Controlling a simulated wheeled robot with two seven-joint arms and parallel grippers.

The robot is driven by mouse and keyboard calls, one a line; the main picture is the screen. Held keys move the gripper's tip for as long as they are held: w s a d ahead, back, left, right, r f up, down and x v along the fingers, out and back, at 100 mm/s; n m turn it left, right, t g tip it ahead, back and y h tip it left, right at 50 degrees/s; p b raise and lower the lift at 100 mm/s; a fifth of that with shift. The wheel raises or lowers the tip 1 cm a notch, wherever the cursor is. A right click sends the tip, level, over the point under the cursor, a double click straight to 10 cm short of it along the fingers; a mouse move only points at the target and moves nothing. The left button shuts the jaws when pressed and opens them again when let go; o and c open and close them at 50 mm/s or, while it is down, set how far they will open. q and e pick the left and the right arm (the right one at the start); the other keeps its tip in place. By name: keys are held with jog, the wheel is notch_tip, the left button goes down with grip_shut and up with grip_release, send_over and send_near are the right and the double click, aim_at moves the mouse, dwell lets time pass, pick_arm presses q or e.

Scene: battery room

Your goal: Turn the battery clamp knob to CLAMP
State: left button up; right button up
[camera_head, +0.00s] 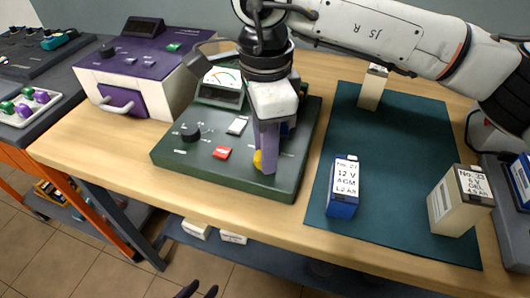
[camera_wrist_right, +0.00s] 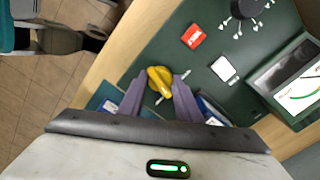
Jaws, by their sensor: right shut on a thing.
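The yellow clamp knob (camera_head: 258,160) sits near the front right of a green tester panel (camera_head: 180,161). It also shows in the right wrist view (camera_wrist_right: 160,80), between the two purple fingers. My right gripper (camera_head: 266,165) reaches down from above and is shut on the knob. The fingers partly hide the knob in the head view, and I cannot read its markings. My left gripper (camera_head: 197,290) shows only its dark fingertips at the bottom edge of the head view, apart, empty and away from the panel.
The panel also has a black dial (camera_head: 190,132), a red button (camera_head: 221,153), a white switch (camera_head: 237,126) and a meter (camera_head: 222,80). A blue battery (camera_head: 343,195) and cream batteries (camera_head: 458,205) stand on a teal mat (camera_head: 400,130). A purple-topped box (camera_head: 140,60) stands left.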

jog(key=m+b, duration=0.1)
jog(key=m, duration=0.1)
jog(key=shift+m, duration=0.4)
jog(key=m+b, duration=0.1)
jog(key=m, duration=0.1)
jog(key=shift+m, duration=0.8)
jog(key=shift+b, duration=0.3)
jog(key=shift+o, duration=0.2)
jog(key=o, duration=1)
jog(key=shift+o, duration=0.2)
jog(key=shift+r, duration=0.15)
